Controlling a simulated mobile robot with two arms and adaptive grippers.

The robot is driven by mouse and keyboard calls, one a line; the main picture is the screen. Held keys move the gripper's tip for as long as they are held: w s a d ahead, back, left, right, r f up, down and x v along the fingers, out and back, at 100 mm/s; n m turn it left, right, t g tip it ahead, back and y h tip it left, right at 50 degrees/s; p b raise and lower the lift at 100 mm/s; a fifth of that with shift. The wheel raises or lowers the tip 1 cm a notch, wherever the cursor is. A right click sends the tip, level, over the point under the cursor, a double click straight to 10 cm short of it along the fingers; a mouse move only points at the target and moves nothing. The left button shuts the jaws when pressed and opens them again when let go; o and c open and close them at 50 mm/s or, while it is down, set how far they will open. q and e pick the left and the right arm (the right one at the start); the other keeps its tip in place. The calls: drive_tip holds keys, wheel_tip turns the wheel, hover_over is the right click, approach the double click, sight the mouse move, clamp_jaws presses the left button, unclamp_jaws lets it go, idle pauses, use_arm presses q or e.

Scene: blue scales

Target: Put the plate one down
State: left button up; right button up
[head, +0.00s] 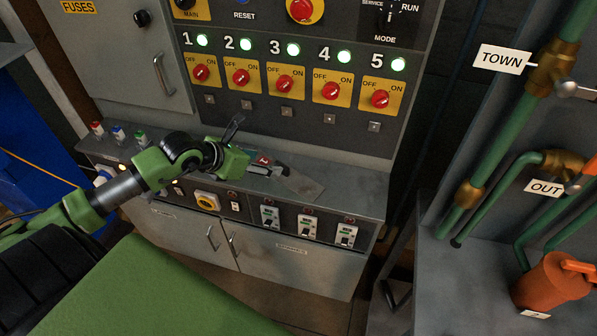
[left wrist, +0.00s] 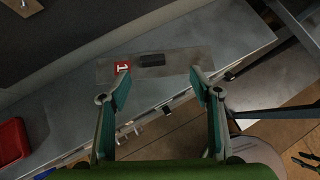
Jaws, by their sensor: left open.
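Plate one (head: 306,187) is a flat grey plate with a red label marked 1 and a black handle. It appears to lie flat on the ledge below the switch panel. In the left wrist view the plate (left wrist: 180,62) lies just beyond my fingertips, with its red label (left wrist: 123,68) near the left finger and its handle (left wrist: 152,60) between the fingers. My left gripper (head: 257,148) is open at the plate's left end; it also shows in the left wrist view (left wrist: 160,76) with its fingers spread and nothing held. My right gripper is out of view.
The panel behind has red switches (head: 285,83) numbered 1 to 5, with green lamps lit above them. Small hooks or pegs (head: 286,112) sit under the switches. The grey ledge (head: 350,198) is clear to the right. Green pipes (head: 495,130) stand at the right.

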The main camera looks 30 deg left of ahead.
sight(281, 165)
use_arm(q)
drive_tip(key=shift+n+y, duration=0.3)
drive_tip(key=shift+n, duration=0.1)
drive_tip(key=x, duration=0.2)
drive_tip(key=a+x, duration=0.1)
drive_tip(key=x, duration=0.1)
drive_tip(key=p+x, duration=0.1)
drive_tip(key=x, duration=0.2)
drive_tip(key=shift+w+a, duration=0.1)
drive_tip(key=shift+a, duration=0.25)
drive_tip(key=shift+w+d+f, duration=0.1)
drive_tip(key=shift+w+f, duration=0.3)
drive_tip(key=shift+f, duration=0.1)
drive_tip(key=x, duration=0.2)
drive_tip(key=p+x, duration=0.1)
drive_tip(key=x, duration=0.1)
drive_tip(key=shift+s+d+f+p, duration=0.25)
drive_tip(key=shift+p, duration=0.05)
drive_tip(key=shift+w+f, duration=0.25)
drive_tip(key=shift+f, duration=0.05)
drive_tip(key=c, duration=1.4)
drive_tip(key=shift+c, duration=0.7)
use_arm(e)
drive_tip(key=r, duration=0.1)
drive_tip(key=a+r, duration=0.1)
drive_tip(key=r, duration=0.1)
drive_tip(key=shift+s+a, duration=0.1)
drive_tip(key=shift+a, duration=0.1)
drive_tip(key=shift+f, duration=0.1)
